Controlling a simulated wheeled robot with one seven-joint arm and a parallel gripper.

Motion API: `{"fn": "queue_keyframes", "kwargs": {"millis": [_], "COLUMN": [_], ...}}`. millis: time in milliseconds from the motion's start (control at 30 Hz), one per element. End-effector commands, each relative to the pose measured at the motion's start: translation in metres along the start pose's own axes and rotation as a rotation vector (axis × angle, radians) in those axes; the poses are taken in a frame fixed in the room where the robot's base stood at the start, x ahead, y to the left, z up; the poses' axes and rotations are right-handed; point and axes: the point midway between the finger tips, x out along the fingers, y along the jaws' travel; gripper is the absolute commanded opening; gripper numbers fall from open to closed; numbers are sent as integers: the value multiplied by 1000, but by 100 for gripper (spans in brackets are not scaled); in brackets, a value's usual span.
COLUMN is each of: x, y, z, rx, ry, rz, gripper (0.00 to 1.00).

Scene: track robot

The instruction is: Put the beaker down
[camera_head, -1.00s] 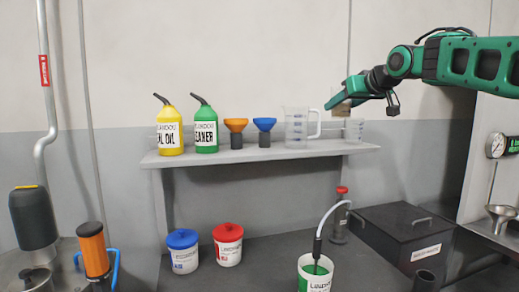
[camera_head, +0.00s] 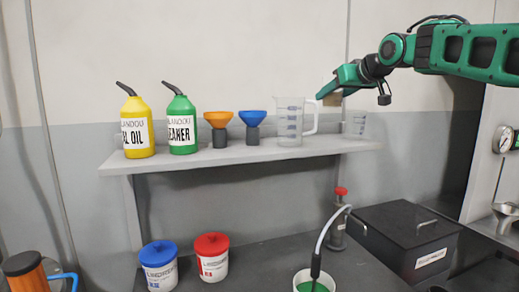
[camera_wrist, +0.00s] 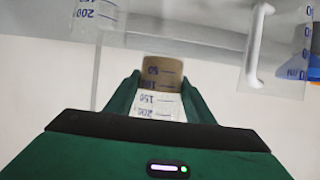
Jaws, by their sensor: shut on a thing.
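My gripper (camera_head: 332,92) is shut on a small clear beaker (camera_head: 333,100) with brown contents in its lower part. The beaker is held above the shelf's level, near the shelf's right end, and looks apart from it. In the wrist view my gripper (camera_wrist: 160,84) has a green finger on each side of the beaker (camera_wrist: 162,72), whose marks show upside down. The beaker's upper part is hidden by my gripper in the head view. A second clear beaker (camera_head: 356,123) stands on the grey shelf (camera_head: 230,156) at its right end.
A large clear jug (camera_head: 289,122) with a handle stands left of the held beaker. Two funnels, a green bottle (camera_head: 181,124) and a yellow bottle (camera_head: 137,128) fill the shelf's left. Below are a black box (camera_head: 408,240), lidded tubs and a pot with a hose.

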Motion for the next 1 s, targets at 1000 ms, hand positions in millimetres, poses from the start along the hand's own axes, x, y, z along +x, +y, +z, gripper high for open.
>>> {"fn": "queue_keyframes", "kwargs": {"millis": [1000], "x": [40], "y": [-8], "z": [89], "rx": [-4], "ry": [0], "rz": [-9], "gripper": [18]}}
